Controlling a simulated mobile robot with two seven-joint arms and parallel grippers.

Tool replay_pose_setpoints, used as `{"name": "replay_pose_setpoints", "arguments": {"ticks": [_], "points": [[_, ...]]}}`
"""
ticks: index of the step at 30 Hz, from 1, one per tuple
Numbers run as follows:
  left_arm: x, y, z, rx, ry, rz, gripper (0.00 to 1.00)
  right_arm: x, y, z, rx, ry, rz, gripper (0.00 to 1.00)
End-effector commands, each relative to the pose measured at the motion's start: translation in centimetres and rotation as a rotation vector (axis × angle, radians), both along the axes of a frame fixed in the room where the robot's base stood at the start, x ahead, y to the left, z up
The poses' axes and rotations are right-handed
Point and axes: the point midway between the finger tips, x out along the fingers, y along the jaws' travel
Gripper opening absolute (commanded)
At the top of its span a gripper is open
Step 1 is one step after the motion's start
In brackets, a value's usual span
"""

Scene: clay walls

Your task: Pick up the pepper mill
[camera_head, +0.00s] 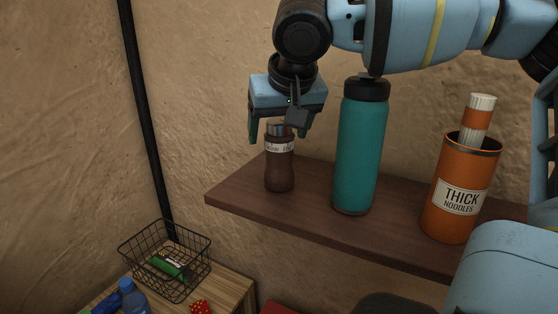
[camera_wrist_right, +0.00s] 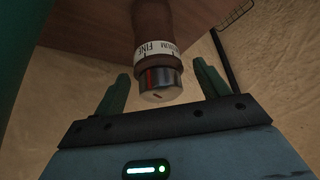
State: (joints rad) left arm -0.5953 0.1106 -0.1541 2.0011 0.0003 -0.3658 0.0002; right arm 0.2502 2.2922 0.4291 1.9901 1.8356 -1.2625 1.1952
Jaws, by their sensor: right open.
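The pepper mill (camera_head: 279,171) is dark brown with a pale label and a shiny metal top. It stands upright on the dark wooden shelf (camera_head: 232,194), near its left end. My right gripper (camera_head: 269,138) is above it, pointing down, with its green fingers open around the level of the metal top. Nothing is held. I cannot tell whether a finger touches it. My left gripper is not in view.
A teal bottle (camera_head: 357,150) with a black cap stands just right of the pepper mill. An orange noodle canister (camera_head: 452,222) stands farther right. Below left, a wire basket (camera_head: 135,251) sits on a lower wooden table (camera_head: 232,289) beside a blue bottle (camera_head: 132,296) and a red die (camera_head: 200,307).

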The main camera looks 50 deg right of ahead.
Motion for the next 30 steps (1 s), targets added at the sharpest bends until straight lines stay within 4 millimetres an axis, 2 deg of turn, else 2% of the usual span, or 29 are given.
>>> {"name": "replay_pose_setpoints", "arguments": {"ticks": [5,20,30], "points": [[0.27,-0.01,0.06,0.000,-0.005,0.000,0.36,0.00,0.00,0.02,0.000,-0.001,0.000,0.74],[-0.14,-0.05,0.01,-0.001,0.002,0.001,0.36,-0.01,0.00,0.05,0.000,-0.001,0.000,0.09],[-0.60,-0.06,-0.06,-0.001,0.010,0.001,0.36,0.03,0.01,0.40,-0.001,-0.003,0.000,0.07]]}}
